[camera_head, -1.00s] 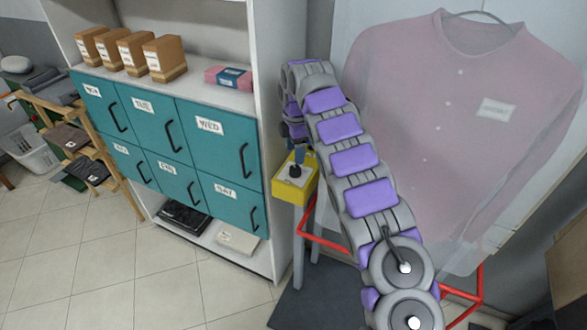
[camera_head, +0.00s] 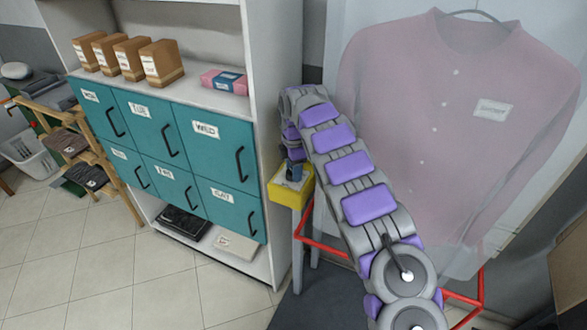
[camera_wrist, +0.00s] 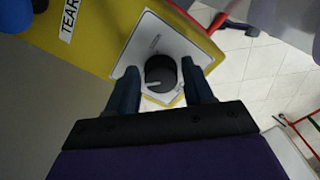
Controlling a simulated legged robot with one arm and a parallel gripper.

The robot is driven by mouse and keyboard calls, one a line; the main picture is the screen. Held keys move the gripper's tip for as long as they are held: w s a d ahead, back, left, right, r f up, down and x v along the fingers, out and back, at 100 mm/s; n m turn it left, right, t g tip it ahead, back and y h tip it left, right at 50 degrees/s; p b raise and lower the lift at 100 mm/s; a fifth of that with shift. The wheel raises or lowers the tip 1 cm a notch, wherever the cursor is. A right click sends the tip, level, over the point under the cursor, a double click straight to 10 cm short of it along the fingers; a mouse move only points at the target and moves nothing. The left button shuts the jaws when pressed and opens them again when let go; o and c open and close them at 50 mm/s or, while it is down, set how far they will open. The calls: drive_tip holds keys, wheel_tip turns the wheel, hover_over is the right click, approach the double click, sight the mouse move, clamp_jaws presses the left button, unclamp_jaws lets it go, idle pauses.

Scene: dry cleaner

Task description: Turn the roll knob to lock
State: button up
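The roll knob (camera_wrist: 161,73) is a round black knob with a light pointer mark. It sits on a white plate (camera_wrist: 142,48) on a yellow box (camera_wrist: 82,52). In the wrist view the pointer mark points to the lower left. My gripper (camera_wrist: 163,78) is open, with one dark finger on each side of the knob. A small gap seems to show between the fingers and the knob; I cannot tell if either touches. In the head view my gripper (camera_head: 293,172) is small above the yellow box (camera_head: 291,193), and it hides the knob.
A cabinet with teal drawers (camera_head: 165,138) stands left of the yellow box. A bagged pink shirt (camera_head: 440,130) hangs to the right. A red rail (camera_head: 325,247) runs below my arm. The tiled floor (camera_head: 70,255) at lower left is clear.

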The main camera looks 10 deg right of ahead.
drive_tip(key=shift+a, duration=0.4)
drive_tip(key=c, duration=0.7)
drive_tip(key=shift+m+p, duration=0.3)
drive_tip(key=m+p, duration=0.2)
drive_tip(key=shift+r+m, duration=0.2)
drive_tip(key=shift+m, duration=0.2)
drive_tip(key=m+p, duration=0.3)
drive_tip(key=m, duration=0.2)
drive_tip(key=m+p, duration=0.2)
drive_tip(key=m, duration=0.3)
drive_tip(key=shift+a, duration=0.1)
drive_tip(key=shift+m+p, duration=0.5)
drive_tip(key=shift+m, duration=1.7)
drive_tip(key=shift+w, duration=0.1)
